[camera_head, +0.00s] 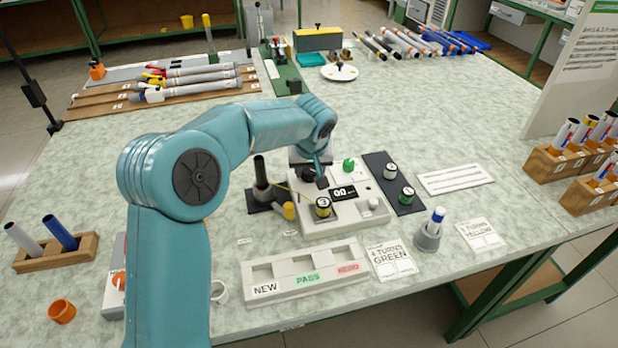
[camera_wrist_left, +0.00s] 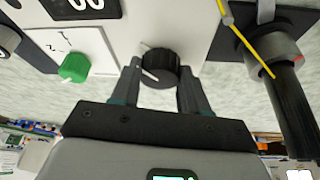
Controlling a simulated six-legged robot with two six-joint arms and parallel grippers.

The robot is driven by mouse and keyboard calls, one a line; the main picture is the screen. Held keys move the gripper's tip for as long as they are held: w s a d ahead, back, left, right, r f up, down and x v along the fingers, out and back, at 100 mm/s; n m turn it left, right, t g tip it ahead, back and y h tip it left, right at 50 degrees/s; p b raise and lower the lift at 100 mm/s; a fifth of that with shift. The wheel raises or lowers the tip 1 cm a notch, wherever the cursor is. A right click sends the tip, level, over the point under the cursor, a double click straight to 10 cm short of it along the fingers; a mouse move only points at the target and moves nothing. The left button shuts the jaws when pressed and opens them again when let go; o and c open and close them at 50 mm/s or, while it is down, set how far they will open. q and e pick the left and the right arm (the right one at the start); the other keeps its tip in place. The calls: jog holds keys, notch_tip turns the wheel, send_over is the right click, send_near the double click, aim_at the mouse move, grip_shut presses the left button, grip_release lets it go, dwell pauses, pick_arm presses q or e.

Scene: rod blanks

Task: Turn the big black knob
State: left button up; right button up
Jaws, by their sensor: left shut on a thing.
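The big black knob (camera_wrist_left: 160,68) has a ribbed side and a white pointer line, and it sits on the light panel of the tester box (camera_head: 345,215). In the left wrist view, my left gripper (camera_wrist_left: 158,75) has one finger on each side of the knob and is shut on it. In the head view, my left gripper (camera_head: 314,172) is at the back left of the box, and arm and fingers mostly hide the knob. A smaller green knob (camera_head: 348,165) is beside it; it also shows in the left wrist view (camera_wrist_left: 73,67). My right gripper is not in view.
A black upright post (camera_head: 261,175) with a yellow lead stands close to the left of the box. A digital display (camera_head: 343,193) is on the box. A dark mat (camera_head: 380,163) with capped pieces lies to the right. A tray labelled NEW and PASS (camera_head: 305,290) lies in front.

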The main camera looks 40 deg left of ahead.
pick_arm(q)
jog(key=n+b, duration=0.1)
jog(key=n, duration=0.2)
jog(key=shift+w+d+g+y, duration=0.1)
jog(key=shift+g+y, duration=0.3)
jog(key=n+g, duration=0.1)
jog(key=n, duration=0.1)
jog(key=shift+n, duration=0.3)
jog(key=n+p, duration=0.1)
jog(key=n+g+p, duration=0.1)
jog(key=n, duration=0.1)
jog(key=shift+w+r+n+y, duration=0.15)
jog(key=shift+n+y, duration=0.15)
jog(key=shift+y, duration=0.1)
jog(key=shift+w+n+g+p, duration=0.1)
jog(key=shift+n+g+p, duration=0.95)
jog(key=shift+n, duration=0.75)
jog(key=o, duration=1.1)
jog(key=shift+c, duration=0.2)
